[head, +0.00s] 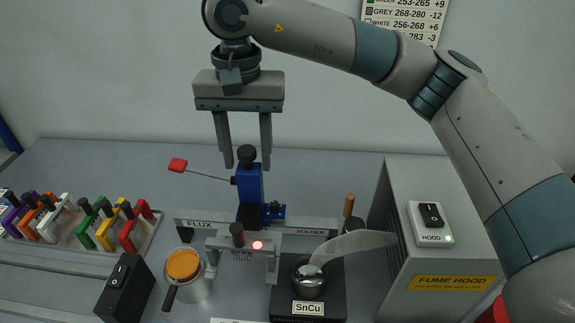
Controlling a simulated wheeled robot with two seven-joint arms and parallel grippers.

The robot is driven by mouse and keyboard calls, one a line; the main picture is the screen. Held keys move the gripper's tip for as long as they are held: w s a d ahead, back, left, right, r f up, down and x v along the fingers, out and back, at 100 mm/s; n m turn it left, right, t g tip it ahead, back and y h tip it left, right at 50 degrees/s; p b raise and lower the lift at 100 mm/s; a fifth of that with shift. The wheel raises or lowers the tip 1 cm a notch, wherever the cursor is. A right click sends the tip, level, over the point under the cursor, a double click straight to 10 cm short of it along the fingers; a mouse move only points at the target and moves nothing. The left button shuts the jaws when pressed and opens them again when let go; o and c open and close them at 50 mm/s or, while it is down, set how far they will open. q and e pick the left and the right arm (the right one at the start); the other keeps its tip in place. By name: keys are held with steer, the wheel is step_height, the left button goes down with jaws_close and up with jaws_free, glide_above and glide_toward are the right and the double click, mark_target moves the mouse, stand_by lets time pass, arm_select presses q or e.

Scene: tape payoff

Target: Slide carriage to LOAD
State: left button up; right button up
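The carriage (250,186) is a blue upright block with a black knob (247,154) on top and a thin rod to the left ending in a red tip (178,165). It stands at the rail (310,224), between the FLUX label on the left and the SOLDER label on the right. I see no readable LOAD label. My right gripper (247,165) points down with its two fingers apart. In the picture the knob lies between the fingertips; contact is not visible. My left gripper is not in view.
In front of the rail stand a grey bracket (238,256) with a red light, an orange-topped pot (184,266) and the SnCu solder pot (311,281). The fume hood (437,262) is right, a black switch box (126,287) front left, colored clips (103,225) left. The back table is clear.

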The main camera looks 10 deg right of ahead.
steer(key=shift+r, duration=0.1)
steer(key=shift+r+p, duration=1.4)
steer(key=shift+r, duration=2)
